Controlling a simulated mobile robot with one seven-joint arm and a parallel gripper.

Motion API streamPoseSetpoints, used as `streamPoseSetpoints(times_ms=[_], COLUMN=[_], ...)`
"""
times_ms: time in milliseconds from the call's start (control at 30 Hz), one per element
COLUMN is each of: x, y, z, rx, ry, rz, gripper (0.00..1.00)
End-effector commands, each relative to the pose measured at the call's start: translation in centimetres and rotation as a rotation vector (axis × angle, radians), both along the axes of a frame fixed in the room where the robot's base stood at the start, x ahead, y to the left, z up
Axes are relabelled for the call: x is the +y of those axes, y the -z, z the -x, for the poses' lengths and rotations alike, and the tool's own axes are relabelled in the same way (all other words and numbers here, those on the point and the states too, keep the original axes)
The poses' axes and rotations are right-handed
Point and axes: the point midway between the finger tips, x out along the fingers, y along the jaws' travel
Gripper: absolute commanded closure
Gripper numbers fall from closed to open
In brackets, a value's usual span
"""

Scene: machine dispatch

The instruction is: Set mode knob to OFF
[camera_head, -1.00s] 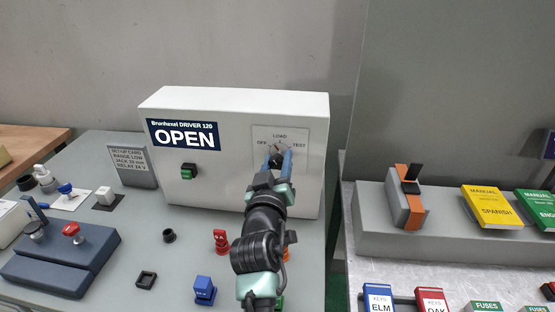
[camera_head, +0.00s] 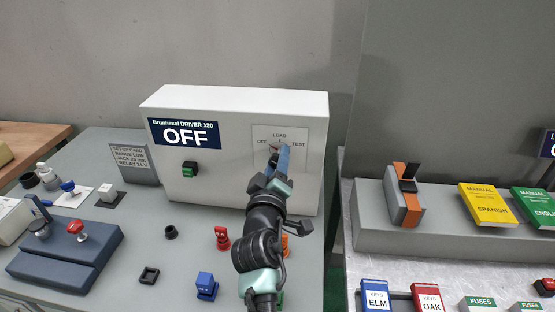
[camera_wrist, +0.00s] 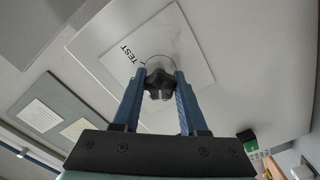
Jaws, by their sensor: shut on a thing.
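The mode knob is a dark lobed knob on a light plate (camera_head: 297,133) marked OFF, LOAD and TEST, on the front of the white machine box (camera_head: 235,185). In the wrist view the knob (camera_wrist: 159,83) sits between the two blue fingers of my gripper (camera_wrist: 160,92), which is shut on it. In the head view my gripper (camera_head: 279,160) covers most of the knob, so its pointer is hard to read. The display (camera_head: 184,134) on the box reads OFF.
A green button (camera_head: 189,170) is on the box's left front. Small red, blue and orange pieces stand on the grey table around my arm. A blue-grey block with a red knob (camera_head: 68,250) is at left. A grey shelf with manuals (camera_head: 491,208) is at right.

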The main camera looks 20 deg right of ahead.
Motion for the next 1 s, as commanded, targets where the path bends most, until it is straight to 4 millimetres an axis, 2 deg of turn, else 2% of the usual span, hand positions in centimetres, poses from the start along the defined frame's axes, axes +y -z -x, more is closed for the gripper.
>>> streamPoseSetpoints(times_ms=[300,333,467,800,1000], x=[0.0,0.0,0.0,0.1,0.8], y=[0.0,0.0,0.0,0.0,0.2], z=[0.0,0.0,0.0,0.1,1.8], rx=[0.003,0.003,0.002,0.001,0.002], ry=[0.001,0.001,0.000,0.000,-0.001], rz=[0.005,0.004,0.004,0.003,0.003], gripper=[1.00,0.53,0.29,0.28,0.28])
